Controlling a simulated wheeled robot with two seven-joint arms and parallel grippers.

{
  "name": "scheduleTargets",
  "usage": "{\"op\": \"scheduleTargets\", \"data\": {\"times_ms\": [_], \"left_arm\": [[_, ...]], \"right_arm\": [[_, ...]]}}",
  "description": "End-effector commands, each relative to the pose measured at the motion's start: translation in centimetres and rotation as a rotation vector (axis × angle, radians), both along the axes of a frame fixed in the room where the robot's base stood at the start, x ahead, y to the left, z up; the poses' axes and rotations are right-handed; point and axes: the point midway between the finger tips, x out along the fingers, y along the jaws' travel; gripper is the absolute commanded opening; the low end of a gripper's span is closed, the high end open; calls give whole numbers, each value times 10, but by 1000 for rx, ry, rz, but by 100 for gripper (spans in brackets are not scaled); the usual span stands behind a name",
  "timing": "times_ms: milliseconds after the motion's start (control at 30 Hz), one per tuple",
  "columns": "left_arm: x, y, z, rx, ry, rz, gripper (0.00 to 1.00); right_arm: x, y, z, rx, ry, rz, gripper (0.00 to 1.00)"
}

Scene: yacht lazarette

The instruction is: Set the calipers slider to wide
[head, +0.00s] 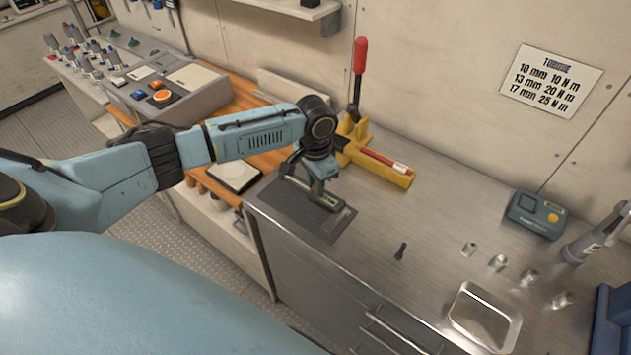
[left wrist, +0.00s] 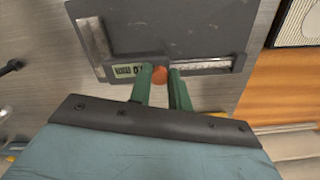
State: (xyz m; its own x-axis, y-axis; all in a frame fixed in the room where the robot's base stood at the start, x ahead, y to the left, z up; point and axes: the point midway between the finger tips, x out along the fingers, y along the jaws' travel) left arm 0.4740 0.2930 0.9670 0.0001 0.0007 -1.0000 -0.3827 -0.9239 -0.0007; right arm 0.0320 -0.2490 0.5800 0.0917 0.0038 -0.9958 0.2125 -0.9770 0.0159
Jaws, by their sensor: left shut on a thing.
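The calipers lie on a dark grey mat (head: 290,207) on the metal worktop. In the left wrist view the calipers' pale scale (left wrist: 212,66) runs to the right of an orange-red slider knob (left wrist: 159,75). A small greenish display (left wrist: 128,71) sits just left of the knob; its text is too small to read surely. My left gripper (head: 322,198) reaches down over the calipers. In the left wrist view its green fingers (left wrist: 160,82) are shut on the knob, one on each side. In the head view the knob is hidden by the gripper. My right gripper is not in view.
A yellow tool with a red-handled lever (head: 360,60) stands just behind my left gripper. A dark bolt (head: 400,251), several metal sockets (head: 498,263), a metal tray (head: 484,318) and a teal meter (head: 535,215) are to the right. The worktop between is mostly clear.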

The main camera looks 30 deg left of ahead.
Motion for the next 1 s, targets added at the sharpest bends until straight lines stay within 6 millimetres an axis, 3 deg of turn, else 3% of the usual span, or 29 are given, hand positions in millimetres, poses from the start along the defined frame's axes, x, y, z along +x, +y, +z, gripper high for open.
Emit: {"op": "scheduleTargets", "data": {"times_ms": [167, 433, 733, 767, 800, 900, 1000], "left_arm": [[0, 2, 1, 0, 0, 1, 0], [3, 40, 1, 0, 1, 3, 0], [4, 42, 0, 0, -1, 2, 0], [4, 42, 0, 0, -1, 1, 20], [4, 42, 0, 0, -1, 1, 25], [4, 42, 0, 0, 0, 1, 38], [4, 42, 0, -1, 0, 1, 41]], "right_arm": [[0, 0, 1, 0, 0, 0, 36], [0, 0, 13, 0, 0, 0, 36], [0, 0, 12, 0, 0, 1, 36], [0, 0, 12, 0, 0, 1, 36], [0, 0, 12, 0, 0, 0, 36], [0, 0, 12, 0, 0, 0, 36], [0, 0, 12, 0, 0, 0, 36]]}}
